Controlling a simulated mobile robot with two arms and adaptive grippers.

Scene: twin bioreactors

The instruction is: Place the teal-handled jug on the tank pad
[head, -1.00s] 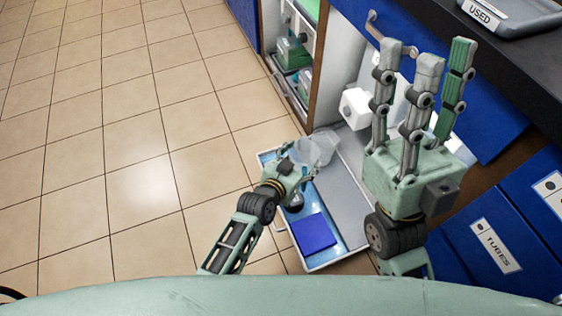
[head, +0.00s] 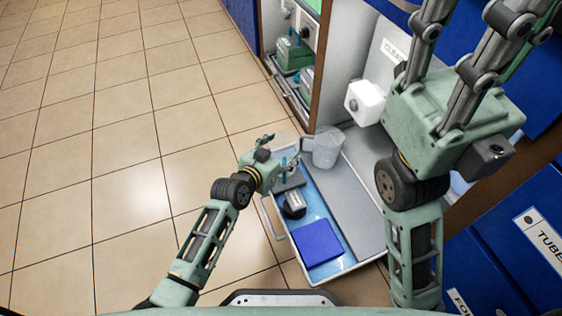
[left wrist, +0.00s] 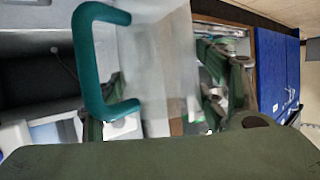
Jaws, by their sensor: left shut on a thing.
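My left gripper (head: 280,163) is shut on the teal-handled jug, at the far left part of a pulled-out drawer. The jug's clear body (left wrist: 160,70) and teal handle (left wrist: 88,62) fill much of the left wrist view. In the head view the jug is small and partly hidden by the gripper. My right gripper (head: 490,45) is raised at the right with its fingers spread and empty; its fingertips are cut off by the frame. I cannot tell which surface is the tank pad.
The drawer (head: 347,263) holds a blue square pad (head: 317,243), a dark round item with a pale top (head: 295,205) and another clear jug (head: 326,148). A white box-shaped part (head: 365,102) juts from the cabinet behind. Blue fronts stand at right. The tiled floor at left is free.

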